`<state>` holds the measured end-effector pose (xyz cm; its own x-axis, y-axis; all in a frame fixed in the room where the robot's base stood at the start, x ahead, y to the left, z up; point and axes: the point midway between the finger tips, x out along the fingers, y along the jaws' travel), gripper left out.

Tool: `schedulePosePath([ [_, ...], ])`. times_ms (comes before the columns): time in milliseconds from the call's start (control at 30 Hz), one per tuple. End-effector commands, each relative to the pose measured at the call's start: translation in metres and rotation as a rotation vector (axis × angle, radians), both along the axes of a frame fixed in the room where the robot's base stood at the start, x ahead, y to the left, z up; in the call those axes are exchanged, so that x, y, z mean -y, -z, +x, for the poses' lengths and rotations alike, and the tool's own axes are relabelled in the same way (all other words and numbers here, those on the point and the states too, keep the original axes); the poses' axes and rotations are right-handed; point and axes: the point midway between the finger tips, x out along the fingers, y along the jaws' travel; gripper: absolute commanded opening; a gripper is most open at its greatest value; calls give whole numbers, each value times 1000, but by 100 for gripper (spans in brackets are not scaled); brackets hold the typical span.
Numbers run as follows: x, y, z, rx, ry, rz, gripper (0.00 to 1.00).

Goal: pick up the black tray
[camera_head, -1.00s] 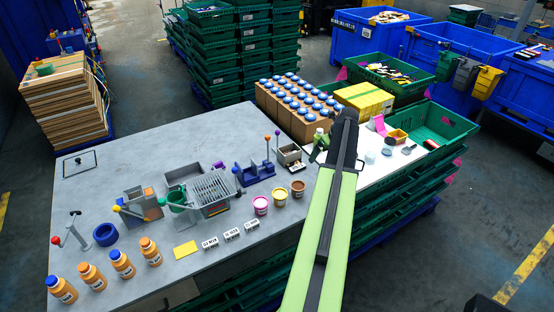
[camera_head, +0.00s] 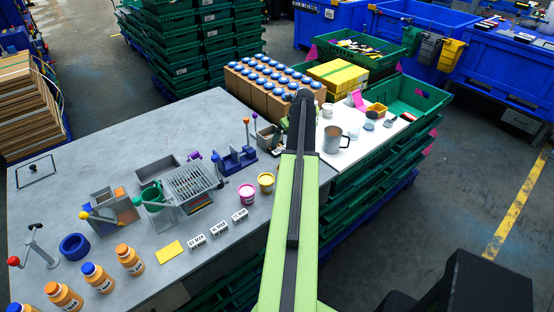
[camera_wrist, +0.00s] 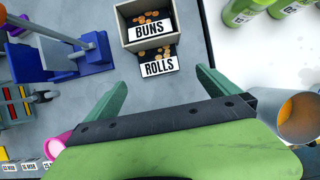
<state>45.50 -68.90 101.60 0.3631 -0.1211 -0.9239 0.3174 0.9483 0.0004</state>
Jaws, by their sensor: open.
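The black tray (camera_wrist: 158,51) is small and dark, holds small brown pieces and carries a white ROLLS label. In the wrist view it lies on the grey table just below a grey box (camera_wrist: 122,24) labelled BUNS. My gripper (camera_wrist: 162,80) is open and empty, its two green fingers spread either side of the tray's near end, which lies a little beyond the tips in the picture. I cannot tell the height between them. In the head view my arm hides the tray's place, and the grey box (camera_head: 265,132) shows just left of the arm.
A blue holder (camera_wrist: 75,62) stands left of the tray. A grey cup (camera_wrist: 296,118) is close to my gripper's right side, and green bottles (camera_wrist: 245,10) lie at upper right. In the head view, pink (camera_head: 247,192) and yellow (camera_head: 266,181) tubs stand left of my arm.

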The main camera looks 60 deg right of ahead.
Motion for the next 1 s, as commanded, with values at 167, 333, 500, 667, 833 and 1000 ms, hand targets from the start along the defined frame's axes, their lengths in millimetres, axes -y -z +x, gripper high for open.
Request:
schedulePosePath([
  [167, 5, 38, 13, 0, -1, 0, 100],
  [333, 5, 36, 15, 0, 0, 0, 100],
  [500, 6, 56, 23, 0, -1, 0, 100],
  [667, 8, 82, 35, 0, -2, 0, 100],
  [833, 9, 83, 38, 1, -1, -1, 100],
  [1000, 8, 82, 38, 0, -2, 0, 92],
])
